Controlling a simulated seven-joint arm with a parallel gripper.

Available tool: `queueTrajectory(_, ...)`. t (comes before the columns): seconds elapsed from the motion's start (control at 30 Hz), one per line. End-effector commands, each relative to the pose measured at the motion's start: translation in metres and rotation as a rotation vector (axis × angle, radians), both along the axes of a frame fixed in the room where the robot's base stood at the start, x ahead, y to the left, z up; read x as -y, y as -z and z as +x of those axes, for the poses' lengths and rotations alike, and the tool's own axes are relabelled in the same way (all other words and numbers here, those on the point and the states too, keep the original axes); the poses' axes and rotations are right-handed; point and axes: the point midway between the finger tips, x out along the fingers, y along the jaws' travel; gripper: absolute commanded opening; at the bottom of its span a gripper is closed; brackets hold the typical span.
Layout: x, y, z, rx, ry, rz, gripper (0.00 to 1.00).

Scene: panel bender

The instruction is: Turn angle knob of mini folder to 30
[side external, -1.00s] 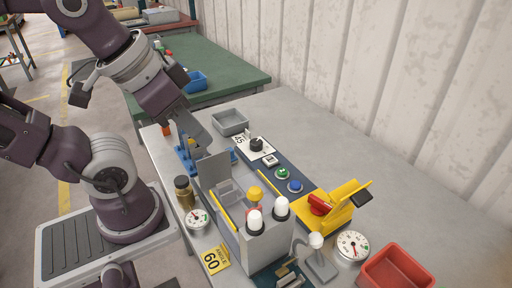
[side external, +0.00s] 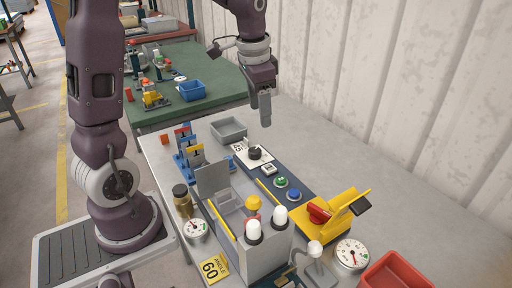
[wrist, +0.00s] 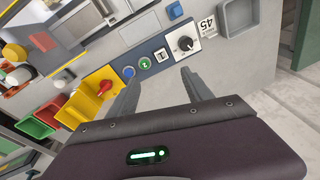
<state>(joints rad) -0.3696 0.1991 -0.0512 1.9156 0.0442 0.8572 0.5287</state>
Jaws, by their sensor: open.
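The mini folder is a grey machine (side external: 262,247) with an upright grey plate and a dark blue control strip beside it. A black knob (side external: 254,153) sits on a white plate at the far end of the strip, by a "45" label (side external: 239,147). In the wrist view the knob (wrist: 185,44) shows a white pointer mark, and the "45" label (wrist: 208,24) is next to it. My gripper (side external: 265,122) hangs above the table, beyond the knob and apart from it. In the wrist view my gripper (wrist: 163,78) is open and empty, its fingers pointing towards the strip.
A green button (side external: 281,182) and a blue button (side external: 295,195) are on the strip. A yellow device (side external: 335,212) with a red knob (side external: 319,211) stands at right. A grey tray (side external: 229,130) is near the knob. A yellow "ANGLE 60" sign (side external: 214,268) lies in front.

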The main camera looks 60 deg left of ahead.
Motion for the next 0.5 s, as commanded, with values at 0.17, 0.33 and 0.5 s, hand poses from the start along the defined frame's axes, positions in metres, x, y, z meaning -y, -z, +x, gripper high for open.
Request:
queueTrajectory(0.17,-0.073,0.089,0.044,-0.124,0.077,-0.044,0.59)
queueTrajectory(0.33,-0.096,0.128,0.051,-0.158,0.113,-0.067,0.59)
queueTrajectory(0.5,-0.096,0.157,0.05,-0.162,0.116,-0.069,0.59)
